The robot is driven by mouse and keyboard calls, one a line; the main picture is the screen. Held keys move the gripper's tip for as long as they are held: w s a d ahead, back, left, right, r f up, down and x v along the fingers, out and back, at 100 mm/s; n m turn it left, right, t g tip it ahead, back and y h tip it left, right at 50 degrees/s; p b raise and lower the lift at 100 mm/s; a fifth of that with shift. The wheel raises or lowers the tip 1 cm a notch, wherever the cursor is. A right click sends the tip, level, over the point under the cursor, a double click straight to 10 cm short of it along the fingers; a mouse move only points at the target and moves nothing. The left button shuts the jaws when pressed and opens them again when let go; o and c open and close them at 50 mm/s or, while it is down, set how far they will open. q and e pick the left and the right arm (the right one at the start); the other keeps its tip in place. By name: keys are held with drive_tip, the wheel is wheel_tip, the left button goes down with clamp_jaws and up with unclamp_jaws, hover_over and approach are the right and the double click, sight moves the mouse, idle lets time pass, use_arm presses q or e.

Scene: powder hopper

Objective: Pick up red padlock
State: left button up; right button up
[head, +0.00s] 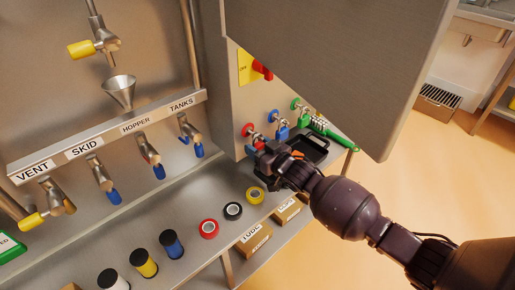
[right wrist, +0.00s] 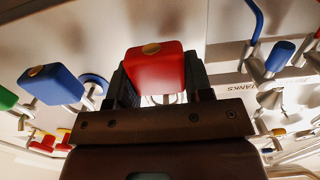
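The red padlock (right wrist: 155,68) sits between the two fingers of my right gripper (right wrist: 160,85) in the right wrist view. The fingers lie close along both its sides, but whether they press on it is not clear. Part of a metal loop shows just below the red body. In the head view my right gripper (head: 260,150) is at the panel by the red round mount (head: 248,130), and it hides the red padlock there. My left gripper is not in view.
A blue padlock (head: 282,132) and a green one (head: 305,121) hang beside the gripper. A black tray (head: 312,150) and a green-handled brush (head: 335,135) are close to its right. Tape rolls (head: 233,211) lie on the shelf. A large metal door (head: 340,60) overhangs the area.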

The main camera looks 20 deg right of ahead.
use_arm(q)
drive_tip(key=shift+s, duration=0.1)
use_arm(e)
drive_tip(key=shift+c, duration=1.4)
drive_tip(key=shift+r+p, duration=0.35)
drive_tip(key=shift+r, duration=0.5)
drive_tip(key=shift+s+d+r, duration=0.15)
drive_tip(key=shift+s, duration=0.1)
use_arm(q)
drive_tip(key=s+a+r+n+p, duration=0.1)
drive_tip(key=p, duration=0.3)
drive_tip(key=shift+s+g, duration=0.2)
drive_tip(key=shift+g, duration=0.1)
use_arm(e)
drive_tip(key=v, duration=1.7)
drive_tip(key=shift+s+f, duration=0.25)
drive_tip(key=shift+f, duration=0.25)
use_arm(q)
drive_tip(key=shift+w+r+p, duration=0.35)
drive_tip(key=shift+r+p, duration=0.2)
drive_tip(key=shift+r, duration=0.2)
use_arm(e)
drive_tip(key=shift+r, duration=0.55)
drive_tip(key=shift+s, duration=0.1)
